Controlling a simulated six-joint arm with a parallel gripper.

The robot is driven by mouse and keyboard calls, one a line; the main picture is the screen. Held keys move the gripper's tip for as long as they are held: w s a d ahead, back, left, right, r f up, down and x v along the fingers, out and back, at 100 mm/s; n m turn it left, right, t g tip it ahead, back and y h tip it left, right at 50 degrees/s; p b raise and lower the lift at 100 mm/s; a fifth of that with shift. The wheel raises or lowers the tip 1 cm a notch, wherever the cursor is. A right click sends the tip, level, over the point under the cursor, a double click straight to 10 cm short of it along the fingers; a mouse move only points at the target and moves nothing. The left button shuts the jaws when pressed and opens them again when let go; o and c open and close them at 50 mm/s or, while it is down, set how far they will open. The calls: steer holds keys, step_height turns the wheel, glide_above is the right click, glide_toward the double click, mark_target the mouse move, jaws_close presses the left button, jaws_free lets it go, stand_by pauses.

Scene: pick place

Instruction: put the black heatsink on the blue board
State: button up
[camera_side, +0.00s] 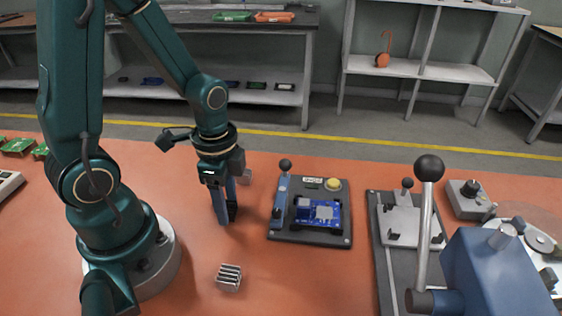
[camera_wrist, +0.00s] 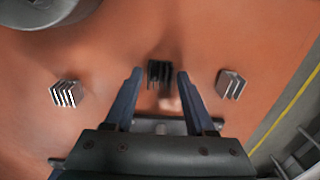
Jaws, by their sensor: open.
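The black heatsink (camera_wrist: 160,72) stands on the orange table, between the fingertips of my gripper (camera_wrist: 159,78) in the wrist view, with a gap on each side. My gripper is open and points down; in the side view its fingers (camera_side: 225,212) are low by the table, left of the board. A dark block at the fingertips there seems to be the heatsink, partly hidden. The blue board (camera_side: 324,212) lies in a dark fixture (camera_side: 285,236) to the right of my gripper. The board is not visible in the wrist view.
A silver heatsink (camera_side: 229,277) sits in front of my gripper, and another (camera_side: 244,177) sits behind it. The fixture has an upright lever (camera_side: 284,180) on its left side. A press with a tall lever (camera_side: 430,190) stands farther right.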

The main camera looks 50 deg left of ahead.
mark_target(228, 205)
jaws_close()
steer(key=shift+r, duration=3)
steer(key=shift+r, duration=0.15)
step_height(228, 205, up, 10)
steer(key=w+d+r, duration=0.2)
steer(key=w+d, duration=0.2)
steer(key=w, duration=0.4)
steer(key=w+d+f, duration=0.2)
steer(key=w+d, duration=0.3)
steer(key=d, duration=0.3)
steer(key=shift+w+f, duration=0.15)
steer(key=shift+f, duration=5.65)
